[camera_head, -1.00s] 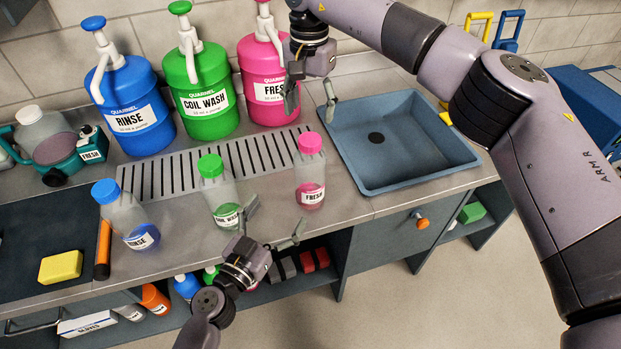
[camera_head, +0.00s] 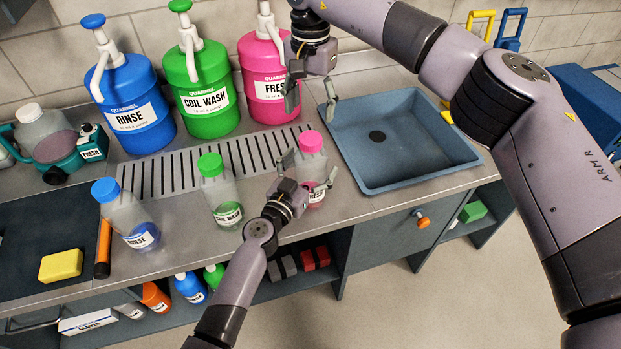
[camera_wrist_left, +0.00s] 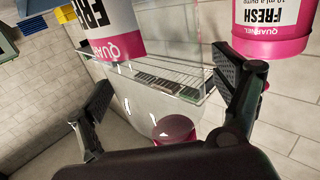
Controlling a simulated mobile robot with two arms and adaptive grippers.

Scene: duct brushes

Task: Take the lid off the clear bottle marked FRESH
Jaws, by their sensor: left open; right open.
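The clear FRESH bottle (camera_head: 313,163) stands upright on the counter with its pink lid (camera_head: 311,141) on and pink liquid low inside. My left gripper (camera_head: 308,169) is open at the bottle, its fingers on either side of the body below the lid; I cannot tell whether they touch it. In the left wrist view, clear plastic shows between the open fingers (camera_wrist_left: 165,100), with a dark pink round patch low down. My right gripper (camera_head: 311,112) is open and empty above the counter, behind the lid and in front of the pink dispenser.
The COIL WASH bottle (camera_head: 222,195) and RINSE bottle (camera_head: 130,215) stand to the left. The pink FRESH dispenser (camera_head: 262,75), green dispenser (camera_head: 202,85) and blue dispenser (camera_head: 133,95) stand behind the drain grate (camera_head: 170,173). The sink (camera_head: 400,140) is to the right.

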